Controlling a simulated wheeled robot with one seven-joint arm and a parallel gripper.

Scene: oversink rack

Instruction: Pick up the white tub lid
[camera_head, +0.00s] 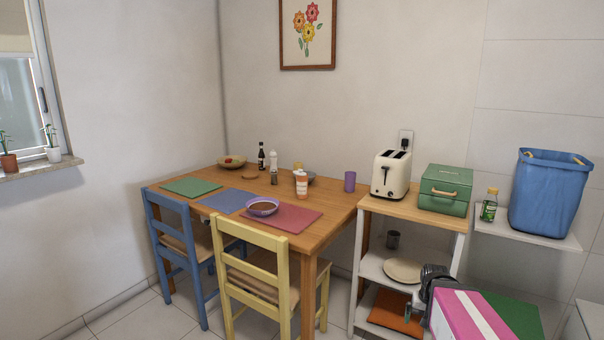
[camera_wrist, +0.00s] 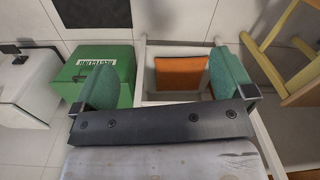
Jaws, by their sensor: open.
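No thing is clearly recognisable as a white tub lid. A flat, pale, round disc (camera_head: 402,270) lies on the middle level of the white shelf unit (camera_head: 372,264) in the head view; I cannot tell whether it is a lid or a plate. In the wrist view my gripper (camera_wrist: 163,80) is open, with its teal fingers wide apart and nothing held between them. In the head view the dark end of my arm is in front of the shelf's right side, close to the disc. I cannot make out the disc in the wrist view.
A toaster (camera_head: 390,174) and green box (camera_head: 445,189) stand on top. A green recycling bin (camera_wrist: 112,62) stands beside the unit. A yellow chair (camera_head: 255,270) is left of it.

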